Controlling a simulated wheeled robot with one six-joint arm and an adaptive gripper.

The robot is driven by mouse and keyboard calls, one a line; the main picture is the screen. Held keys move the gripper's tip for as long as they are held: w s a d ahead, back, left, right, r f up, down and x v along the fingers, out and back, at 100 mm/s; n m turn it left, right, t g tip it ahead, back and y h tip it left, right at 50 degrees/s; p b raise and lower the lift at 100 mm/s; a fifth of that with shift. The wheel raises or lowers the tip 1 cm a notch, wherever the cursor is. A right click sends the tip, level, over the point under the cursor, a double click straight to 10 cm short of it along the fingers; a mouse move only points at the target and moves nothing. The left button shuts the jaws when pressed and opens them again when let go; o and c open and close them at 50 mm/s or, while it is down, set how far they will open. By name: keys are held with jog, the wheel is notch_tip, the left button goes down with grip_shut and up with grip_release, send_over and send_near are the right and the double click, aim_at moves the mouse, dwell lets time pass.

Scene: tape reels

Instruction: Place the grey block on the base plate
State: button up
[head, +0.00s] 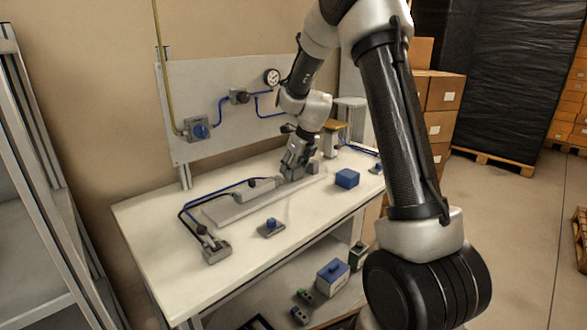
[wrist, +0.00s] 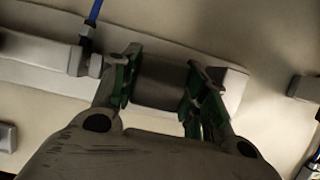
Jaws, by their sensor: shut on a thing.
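My gripper (head: 291,172) is low over the workbench, at the right part of the long grey base plate (head: 250,205). In the wrist view my gripper (wrist: 160,85) is shut on the grey block (wrist: 160,82), with a green-edged finger on each side. The base plate (wrist: 150,45) runs across behind the block in that view. I cannot tell whether the block touches the plate. In the head view the block is mostly hidden by the fingers. A pale block (wrist: 232,85) sits just right of the fingers in the wrist view.
A grey fitting (wrist: 75,60) with a blue hose is close left of the fingers. On the bench (head: 150,240) are a blue block (head: 347,179), a blue-knobbed part (head: 271,227) and a hose-end block (head: 216,250). An upright panel (head: 215,90) with a gauge stands behind.

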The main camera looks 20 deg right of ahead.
jog(key=shift+f, duration=0.15)
jog(key=o, duration=1.1)
jog(key=s+r+n, duration=0.8)
jog(key=s+r, duration=0.6)
jog(key=r, duration=0.3)
jog(key=s+n+h, duration=0.1)
jog(key=s+n, duration=2.3)
jog(key=shift+s+d+f+h, duration=0.15)
jog(key=shift+d+f+h, duration=0.05)
jog(key=shift+d+h, duration=0.15)
